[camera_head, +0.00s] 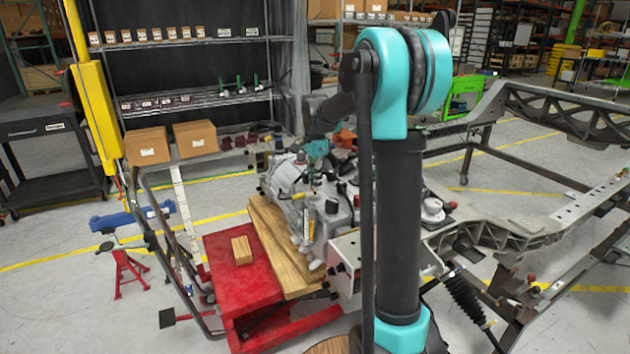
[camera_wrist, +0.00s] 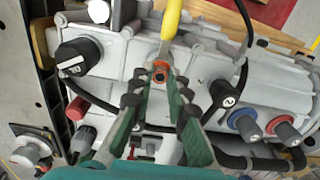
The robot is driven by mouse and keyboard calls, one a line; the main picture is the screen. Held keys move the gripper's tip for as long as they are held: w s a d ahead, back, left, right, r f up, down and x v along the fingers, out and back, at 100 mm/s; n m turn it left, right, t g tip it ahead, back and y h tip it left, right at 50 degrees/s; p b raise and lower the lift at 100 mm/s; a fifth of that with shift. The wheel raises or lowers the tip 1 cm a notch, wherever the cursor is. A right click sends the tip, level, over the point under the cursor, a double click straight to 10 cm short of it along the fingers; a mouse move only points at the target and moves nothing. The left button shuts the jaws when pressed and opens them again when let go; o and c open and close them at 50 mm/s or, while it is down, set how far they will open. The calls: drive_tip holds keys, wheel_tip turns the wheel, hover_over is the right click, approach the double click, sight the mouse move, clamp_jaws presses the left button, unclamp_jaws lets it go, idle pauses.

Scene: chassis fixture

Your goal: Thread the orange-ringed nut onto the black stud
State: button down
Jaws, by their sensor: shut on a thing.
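In the wrist view, my gripper (camera_wrist: 158,82) reaches over a grey metal housing (camera_wrist: 195,60). Its dark fingertips are closed around a small orange-ringed nut (camera_wrist: 160,65) with a dark centre. I cannot make out the black stud for certain; it may be hidden under the nut and fingertips. I cannot tell whether the nut touches a stud or is held above the housing. In the head view, the housing (camera_head: 290,180) rests on wooden boards, and my arm covers part of it. The fingertips and nut are too small to make out there.
A yellow-handled tool (camera_wrist: 171,20) lies just beyond the nut. A metal chassis frame (camera_head: 520,235) stands right.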

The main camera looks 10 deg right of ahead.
drive_tip(key=shift+f, duration=0.3)
drive_tip(key=n, duration=0.4)
drive_tip(key=shift+s+n, duration=0.1)
drive_tip(key=shift+n, duration=0.3)
drive_tip(key=n, duration=0.5)
drive_tip(key=shift+n, duration=0.3)
drive_tip(key=m, duration=0.7)
drive_tip(key=shift+f, duration=0.2)
drive_tip(key=m, duration=0.7)
drive_tip(key=shift+f, duration=0.1)
drive_tip(key=shift+m, duration=0.5)
